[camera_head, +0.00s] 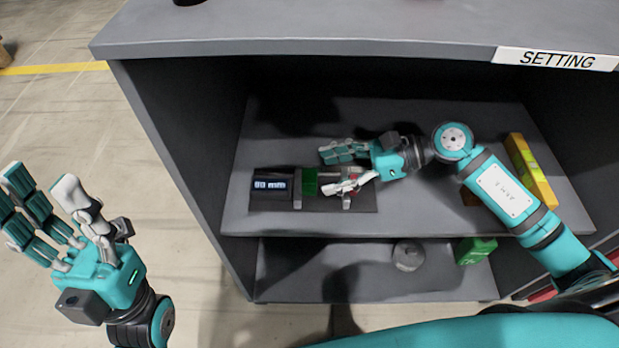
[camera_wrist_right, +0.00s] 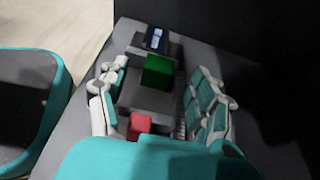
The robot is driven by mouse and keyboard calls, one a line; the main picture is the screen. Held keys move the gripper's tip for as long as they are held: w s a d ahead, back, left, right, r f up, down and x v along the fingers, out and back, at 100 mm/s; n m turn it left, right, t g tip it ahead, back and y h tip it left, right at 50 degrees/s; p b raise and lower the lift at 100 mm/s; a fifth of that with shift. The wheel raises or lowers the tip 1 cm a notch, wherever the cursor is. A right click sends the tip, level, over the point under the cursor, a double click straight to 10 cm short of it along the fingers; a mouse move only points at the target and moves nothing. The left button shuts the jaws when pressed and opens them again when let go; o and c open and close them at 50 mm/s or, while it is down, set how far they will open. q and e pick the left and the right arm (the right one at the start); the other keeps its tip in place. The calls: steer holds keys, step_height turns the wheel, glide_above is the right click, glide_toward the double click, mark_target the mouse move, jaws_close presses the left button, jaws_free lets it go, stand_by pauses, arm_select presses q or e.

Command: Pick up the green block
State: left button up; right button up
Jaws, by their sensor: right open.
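The green block (camera_head: 310,181) stands on a dark measuring device with a lit display (camera_head: 270,185), on the upper shelf; it also shows in the right wrist view (camera_wrist_right: 157,70). My right gripper (camera_head: 328,172) is open, reaching in from the right. Its teal fingers and white thumb lie on either side of the device, with the green block ahead between them near the fingertips. No grip on the block shows. A red part (camera_wrist_right: 139,124) of the device sits closer to the palm. My left gripper (camera_head: 42,180) is open and empty outside the cabinet, at the left.
The upper shelf (camera_head: 480,215) lies under a grey top board (camera_head: 300,35). A yellow level-like box (camera_head: 530,170) leans at the right. The lower shelf holds a round grey object (camera_head: 408,255) and a green box (camera_head: 475,250). Cabinet walls bound both sides.

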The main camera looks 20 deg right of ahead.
mark_target(312, 175)
steer(key=x, duration=0.3)
steer(key=shift+a+f, duration=0.1)
steer(key=shift+a, duration=0.05)
steer(key=shift+c, duration=0.2)
steer(key=c, duration=1.3)
